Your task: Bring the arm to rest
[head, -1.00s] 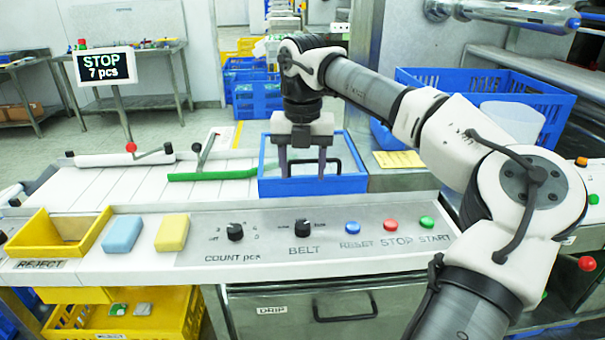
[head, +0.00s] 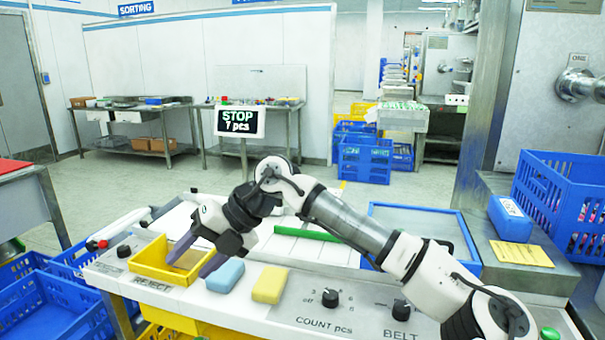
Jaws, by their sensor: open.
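My gripper (head: 188,263) is open and empty. It points down and left, with its two dark fingers over or just at the yellow reject bin (head: 150,262) at the left end of the control panel. I cannot tell whether the fingertips touch the bin. My arm reaches in from the lower right across the panel. The light blue block (head: 225,276) and the yellow block (head: 270,284) lie on the panel just right of the gripper.
The panel carries the COUNT knob (head: 330,297) and the BELT knob (head: 402,308). A blue tray (head: 462,240) stands behind my forearm. The display (head: 239,121) reads STOP and a pcs count. Blue crates (head: 362,160) stand on the floor beyond. A blue crate (head: 572,200) sits at right.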

